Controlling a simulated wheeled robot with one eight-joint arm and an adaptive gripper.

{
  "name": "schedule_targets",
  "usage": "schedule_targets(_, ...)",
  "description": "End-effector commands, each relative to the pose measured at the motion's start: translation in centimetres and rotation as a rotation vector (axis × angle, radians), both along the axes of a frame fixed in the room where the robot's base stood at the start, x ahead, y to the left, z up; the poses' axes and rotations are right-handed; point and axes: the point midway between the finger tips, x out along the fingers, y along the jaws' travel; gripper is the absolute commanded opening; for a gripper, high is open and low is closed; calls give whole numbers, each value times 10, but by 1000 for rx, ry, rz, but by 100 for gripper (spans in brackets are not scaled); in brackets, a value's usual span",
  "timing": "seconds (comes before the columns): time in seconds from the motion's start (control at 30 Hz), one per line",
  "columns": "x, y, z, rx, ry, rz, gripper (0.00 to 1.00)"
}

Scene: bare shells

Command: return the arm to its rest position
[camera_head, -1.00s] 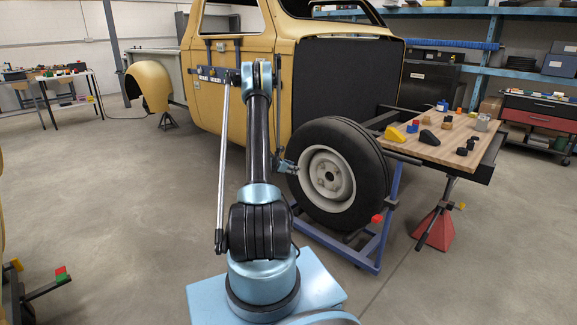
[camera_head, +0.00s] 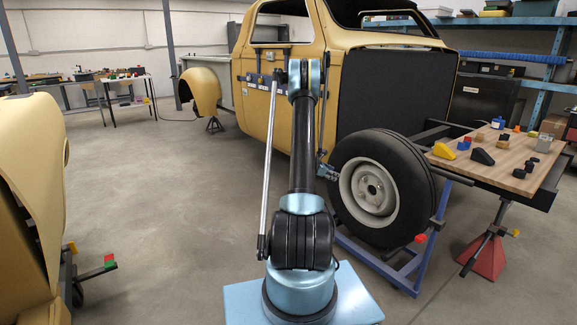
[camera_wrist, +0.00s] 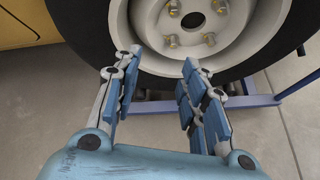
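My gripper (camera_wrist: 160,72) fills the lower part of the wrist view. Its two blue-padded fingers are spread apart with nothing between them. Beyond the fingertips is the wheel (camera_wrist: 205,35), with a pale rim and brass-coloured nuts. In the head view my arm stands upright in the middle. The end of the arm shows just left of the wheel (camera_head: 378,187), partly hidden behind the arm links. I cannot tell whether it touches the tyre.
A yellow car body (camera_head: 292,70) stands behind my arm. A blue frame (camera_head: 385,262) is under the wheel. A wooden worktop (camera_head: 490,165) with small blocks is at right. A yellow panel (camera_head: 28,165) stands at left. The floor between is clear.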

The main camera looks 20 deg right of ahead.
Motion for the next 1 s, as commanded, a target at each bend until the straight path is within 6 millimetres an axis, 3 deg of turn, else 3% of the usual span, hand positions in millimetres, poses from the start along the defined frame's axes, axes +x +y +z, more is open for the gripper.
schedule_targets(0.17, -2, 5, 8, 15, -14, -8, 39)
schedule_targets(0.47, -21, 45, 66, 146, -133, -88, 39)
schedule_targets(1.0, -93, 136, 159, 423, -346, -288, 39)
